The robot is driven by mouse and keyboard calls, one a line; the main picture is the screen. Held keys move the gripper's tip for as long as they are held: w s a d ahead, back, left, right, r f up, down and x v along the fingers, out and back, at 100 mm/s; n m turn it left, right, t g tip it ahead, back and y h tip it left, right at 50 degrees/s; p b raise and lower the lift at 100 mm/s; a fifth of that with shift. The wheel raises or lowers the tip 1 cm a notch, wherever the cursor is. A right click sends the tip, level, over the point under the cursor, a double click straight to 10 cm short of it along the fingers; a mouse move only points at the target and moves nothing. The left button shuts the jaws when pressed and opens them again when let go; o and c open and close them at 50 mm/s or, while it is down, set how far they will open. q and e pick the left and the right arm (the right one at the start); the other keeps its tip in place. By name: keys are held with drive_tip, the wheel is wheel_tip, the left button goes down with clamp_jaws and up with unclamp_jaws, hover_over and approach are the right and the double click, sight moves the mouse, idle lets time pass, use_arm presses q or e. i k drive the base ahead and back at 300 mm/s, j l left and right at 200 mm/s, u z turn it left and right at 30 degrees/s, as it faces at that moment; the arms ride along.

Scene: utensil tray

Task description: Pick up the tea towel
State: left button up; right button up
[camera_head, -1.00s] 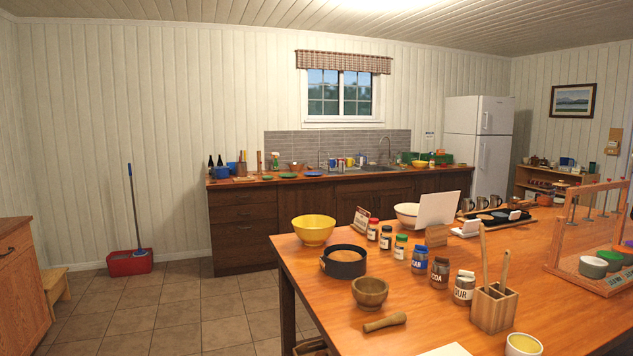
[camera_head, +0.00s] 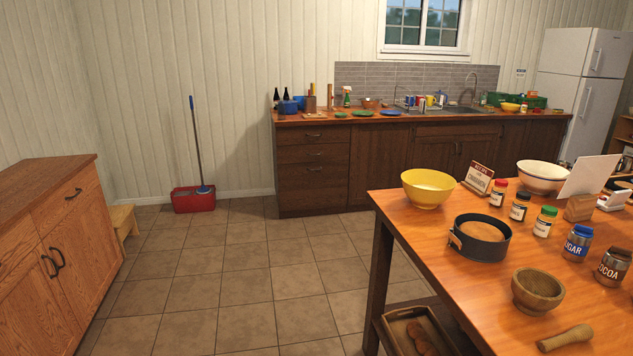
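I cannot make out a tea towel anywhere in the head view. Neither of my grippers is in view. The wooden table (camera_head: 402,258) stands at the right, with bowls and jars on it. The far counter (camera_head: 385,117) runs along the back wall under the window, with small items on it that are too small to tell apart fully.
A wooden cabinet (camera_head: 60,250) stands at the left, with a small step stool (camera_head: 124,220) behind it. A red mop bucket (camera_head: 194,200) stands by the back wall. A tray (camera_head: 398,345) sits on the table's lower shelf. The tiled floor (camera_head: 235,285) between is clear.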

sight(422, 108)
drive_tip(key=i+j+u, duration=0.15)
drive_tip(key=i, duration=0.75)
drive_tip(key=i+j+u, duration=0.15)
drive_tip(key=i, duration=2.6)
drive_tip(key=i+l+z, duration=0.15)
drive_tip(key=i+z, duration=0.3)
drive_tip(key=i+j+z, duration=0.1)
drive_tip(key=i+z, duration=0.35)
drive_tip(key=i+j+z, duration=0.25)
drive_tip(key=i+z, duration=0.15)
drive_tip(key=i, duration=0.2)
drive_tip(key=i+l+z, duration=0.1)
drive_tip(key=i, duration=0.3)
drive_tip(key=i+l+z, duration=0.15)
drive_tip(key=i, duration=0.25)
drive_tip(key=i+l+z, duration=0.1)
drive_tip(key=i, duration=0.3)
drive_tip(key=i+l+u, duration=0.15)
drive_tip(key=i+l, duration=0.25)
drive_tip(key=i+l+u, duration=0.2)
drive_tip(key=u, duration=0.5)
